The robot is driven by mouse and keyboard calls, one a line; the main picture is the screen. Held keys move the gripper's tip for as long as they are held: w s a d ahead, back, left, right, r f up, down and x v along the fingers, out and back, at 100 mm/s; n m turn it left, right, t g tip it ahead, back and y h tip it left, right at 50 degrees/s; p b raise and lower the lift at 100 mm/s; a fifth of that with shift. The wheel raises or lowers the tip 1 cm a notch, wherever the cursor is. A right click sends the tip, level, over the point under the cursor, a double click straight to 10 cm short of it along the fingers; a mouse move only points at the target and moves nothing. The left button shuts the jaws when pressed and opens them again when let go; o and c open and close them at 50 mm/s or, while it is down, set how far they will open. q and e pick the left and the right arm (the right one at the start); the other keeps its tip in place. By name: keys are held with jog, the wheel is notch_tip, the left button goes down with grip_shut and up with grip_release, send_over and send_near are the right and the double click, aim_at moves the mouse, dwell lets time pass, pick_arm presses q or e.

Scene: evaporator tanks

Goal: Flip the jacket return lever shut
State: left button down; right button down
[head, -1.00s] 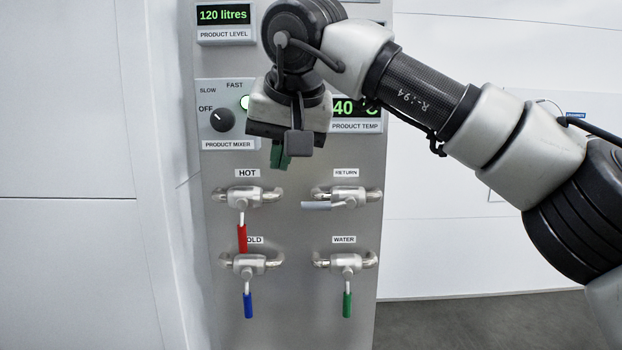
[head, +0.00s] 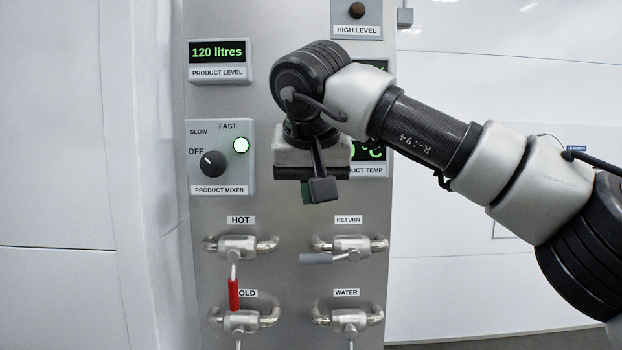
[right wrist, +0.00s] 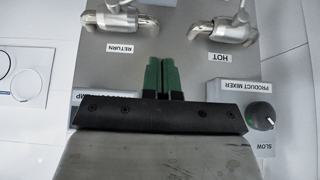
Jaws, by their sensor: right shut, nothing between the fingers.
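The jacket return valve, under the RETURN label (head: 348,219), has a grey lever (head: 320,259) that points left, lying about level across the panel. The valve body (head: 350,245) also shows in the right wrist view (right wrist: 130,22), near its top edge. My right gripper (head: 308,192) is in front of the panel, above the RETURN and HOT valves and apart from the lever in the picture. Its green fingers (right wrist: 161,78) are together with nothing between them. My left gripper is in neither view.
The HOT valve (head: 238,245) with its red lever (head: 233,294) hanging down is left of the return valve. The COLD valve (head: 242,319) and WATER valve (head: 348,315) are below. The product mixer box (head: 221,157) with its knob is left of my gripper.

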send_over(310, 258)
jog(key=w, duration=0.1)
notch_tip(310, 258, down, 5)
jog(key=shift+d+r+p, duration=0.1)
jog(key=shift+p, duration=0.35)
jog(key=shift+s+f, duration=0.25)
jog(key=shift+f, duration=0.85)
jog(key=shift+s+f, duration=0.25)
jog(key=shift+f, duration=0.45)
